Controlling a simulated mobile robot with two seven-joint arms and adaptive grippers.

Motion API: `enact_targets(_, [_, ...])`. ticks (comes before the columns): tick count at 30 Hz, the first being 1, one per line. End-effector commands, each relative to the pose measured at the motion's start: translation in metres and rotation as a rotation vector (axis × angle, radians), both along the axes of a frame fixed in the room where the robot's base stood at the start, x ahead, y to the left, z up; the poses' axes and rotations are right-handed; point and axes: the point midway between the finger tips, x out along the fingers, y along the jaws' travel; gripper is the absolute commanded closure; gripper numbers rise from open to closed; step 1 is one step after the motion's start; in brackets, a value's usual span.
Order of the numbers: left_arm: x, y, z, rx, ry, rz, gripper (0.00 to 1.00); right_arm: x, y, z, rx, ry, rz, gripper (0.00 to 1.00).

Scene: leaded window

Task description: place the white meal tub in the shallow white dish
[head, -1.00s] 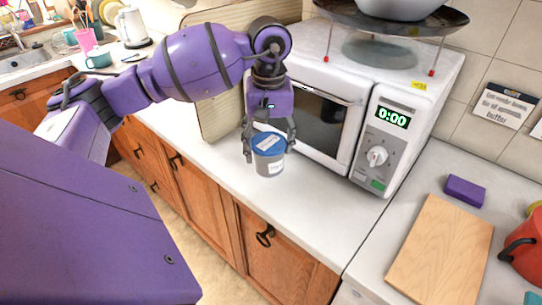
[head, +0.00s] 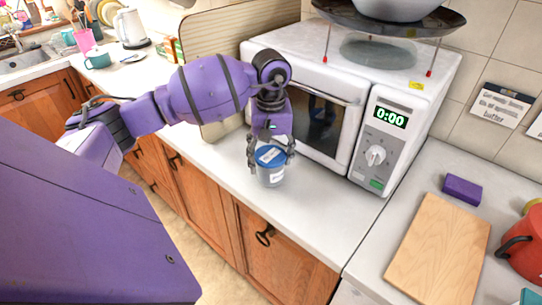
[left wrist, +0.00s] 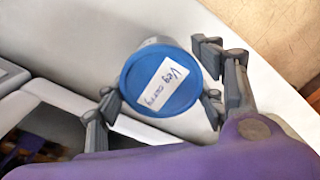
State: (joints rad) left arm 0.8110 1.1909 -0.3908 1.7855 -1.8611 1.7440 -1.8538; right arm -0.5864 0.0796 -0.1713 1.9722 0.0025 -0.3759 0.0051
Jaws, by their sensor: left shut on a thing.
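The meal tub (head: 271,175) has a pale grey-white body with a white label and a blue lid. In the left wrist view its lid (left wrist: 180,96) carries a label reading "Veg curry". My left gripper (head: 271,158) points down over the tub, shut on it with fingers on both sides. In the left wrist view the fingers (left wrist: 160,98) show on either side of the lid. The tub is upright at or just above the white counter, in front of the microwave; I cannot tell if it touches. I cannot make out a shallow white dish. My right gripper is not in view.
The white microwave (head: 372,135), door shut, stands just behind and right of the tub. A dark pan on a stand (head: 390,18) is on top of it. A wooden board (head: 438,250), purple block (head: 462,190) and red pot (head: 525,250) lie right. The counter (head: 275,220) in front is clear.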

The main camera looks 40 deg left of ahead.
Motion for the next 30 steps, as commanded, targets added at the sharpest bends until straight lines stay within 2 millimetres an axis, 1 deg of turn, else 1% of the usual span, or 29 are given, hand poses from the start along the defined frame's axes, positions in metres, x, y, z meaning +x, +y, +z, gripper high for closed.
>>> enact_targets(1, [0.000, 0.000, -0.003, 0.001, 0.002, 0.000, 0.79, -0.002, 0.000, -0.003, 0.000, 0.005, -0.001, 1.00])
enact_targets(2, [0.000, 0.000, -0.004, 0.001, 0.003, 0.000, 0.36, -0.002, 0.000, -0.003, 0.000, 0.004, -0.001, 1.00])
enact_targets(6, [0.000, 0.000, -0.002, 0.000, 0.001, 0.000, 0.18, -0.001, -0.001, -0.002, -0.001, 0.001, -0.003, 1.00])
enact_targets(16, [0.000, 0.000, -0.001, -0.001, 0.001, 0.000, 0.18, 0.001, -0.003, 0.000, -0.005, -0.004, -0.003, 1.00])
enact_targets(18, [0.000, -0.001, 0.004, -0.002, -0.001, 0.000, 0.18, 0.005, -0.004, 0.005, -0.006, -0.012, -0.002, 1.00])
enact_targets(20, [0.001, 0.000, 0.009, 0.000, -0.004, 0.000, 0.18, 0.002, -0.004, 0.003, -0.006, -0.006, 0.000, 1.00])
enact_targets(23, [0.001, 0.000, 0.024, 0.001, -0.003, 0.001, 0.18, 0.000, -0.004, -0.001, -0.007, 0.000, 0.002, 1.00])
enact_targets(30, [0.001, 0.000, 0.076, 0.001, 0.000, 0.001, 0.18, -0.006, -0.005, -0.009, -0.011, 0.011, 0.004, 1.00])
